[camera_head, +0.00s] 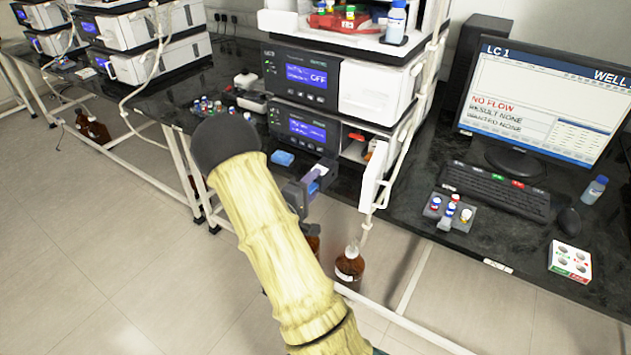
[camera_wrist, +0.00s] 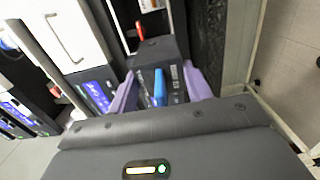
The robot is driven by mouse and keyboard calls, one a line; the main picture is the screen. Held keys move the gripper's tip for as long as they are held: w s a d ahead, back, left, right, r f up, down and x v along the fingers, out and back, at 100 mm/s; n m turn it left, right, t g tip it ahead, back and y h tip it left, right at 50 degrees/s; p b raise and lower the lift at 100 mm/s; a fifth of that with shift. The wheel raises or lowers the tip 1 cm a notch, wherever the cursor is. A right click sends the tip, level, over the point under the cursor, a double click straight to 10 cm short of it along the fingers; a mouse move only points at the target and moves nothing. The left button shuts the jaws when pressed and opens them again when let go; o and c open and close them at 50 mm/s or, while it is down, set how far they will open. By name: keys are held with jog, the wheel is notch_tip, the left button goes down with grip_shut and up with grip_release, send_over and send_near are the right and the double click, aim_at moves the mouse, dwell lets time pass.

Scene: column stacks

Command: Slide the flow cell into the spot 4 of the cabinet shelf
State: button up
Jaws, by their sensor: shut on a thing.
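My gripper (camera_wrist: 158,92) has two purple fingers, shut on a dark block with a blue strip, which I take to be the flow cell (camera_wrist: 146,84). In the head view my gripper (camera_head: 314,178) is in front of the instrument stack, close to its lower right opening. The block's far end and underside are hidden. The cabinet (camera_head: 340,125) is a grey stack with lit blue screens. Its lower compartment (camera_head: 353,151) is open on the right, with red and orange parts inside. I cannot make out numbered spots.
An open white door (camera_head: 374,177) stands just right of the gripper. A blue item (camera_head: 283,158) lies on the dark bench to the left. A brown bottle (camera_head: 349,267) stands below. A keyboard (camera_head: 495,191) and monitor (camera_head: 545,95) are at right.

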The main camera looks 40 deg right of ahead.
jog(key=shift+s+a, duration=0.1)
jog(key=shift+a, duration=0.25)
